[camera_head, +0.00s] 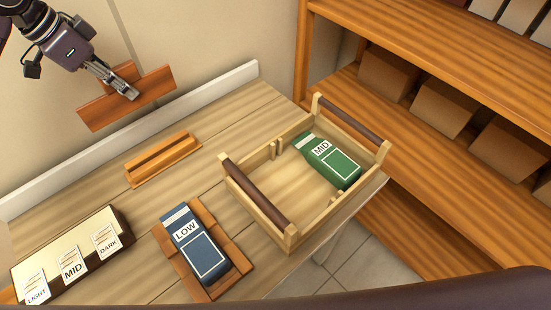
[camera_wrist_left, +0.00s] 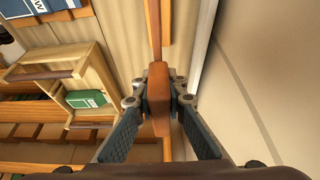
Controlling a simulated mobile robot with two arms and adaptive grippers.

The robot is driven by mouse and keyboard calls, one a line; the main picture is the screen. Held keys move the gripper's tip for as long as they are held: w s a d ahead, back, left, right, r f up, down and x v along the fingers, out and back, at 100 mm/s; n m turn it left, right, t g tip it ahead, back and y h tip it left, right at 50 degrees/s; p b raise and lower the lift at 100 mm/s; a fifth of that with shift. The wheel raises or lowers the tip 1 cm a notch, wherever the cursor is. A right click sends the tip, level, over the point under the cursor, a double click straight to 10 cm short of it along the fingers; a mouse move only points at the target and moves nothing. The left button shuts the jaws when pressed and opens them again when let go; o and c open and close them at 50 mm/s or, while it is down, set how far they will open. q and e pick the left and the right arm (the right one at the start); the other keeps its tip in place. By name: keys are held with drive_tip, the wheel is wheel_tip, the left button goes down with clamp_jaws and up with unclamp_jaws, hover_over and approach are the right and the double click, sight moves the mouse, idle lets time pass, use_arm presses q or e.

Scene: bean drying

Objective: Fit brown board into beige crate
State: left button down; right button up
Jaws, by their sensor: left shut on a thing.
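The brown board (camera_head: 112,108) is a flat reddish-brown piece, held above the back left of the table. My left gripper (camera_head: 128,92) is shut on its upper edge; in the left wrist view the board (camera_wrist_left: 158,92) shows edge-on between the fingers. The beige crate (camera_head: 276,235) stands at the table's right, with dark brown handles at both ends. A green bag marked MID (camera_head: 331,162) lies in its far right part. Small slotted guides (camera_head: 275,149) show on the crate's long walls. The board is well apart from the crate. My right gripper is not in view.
A slotted wooden holder (camera_head: 163,159) sits on the table below the board. A blue LOW bag (camera_head: 195,243) lies on a wooden tray (camera_head: 235,263) left of the crate. A card rack (camera_head: 112,212) stands front left. Shelves with boxes (camera_head: 388,73) stand behind the crate.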

use_arm(q)
wheel_tip(320, 180, down, 19)
drive_tip(key=p, duration=0.4)
drive_tip(key=shift+r+p, duration=0.1)
drive_tip(key=shift+p, duration=0.2)
drive_tip(key=shift+f, duration=0.4)
drive_tip(key=shift+f, duration=0.15)
drive_tip(key=c, duration=2.4)
unclamp_jaws()
drive_tip(key=shift+f, duration=0.1)
drive_tip(key=o, duration=0.4)
drive_tip(key=shift+o, duration=0.2)
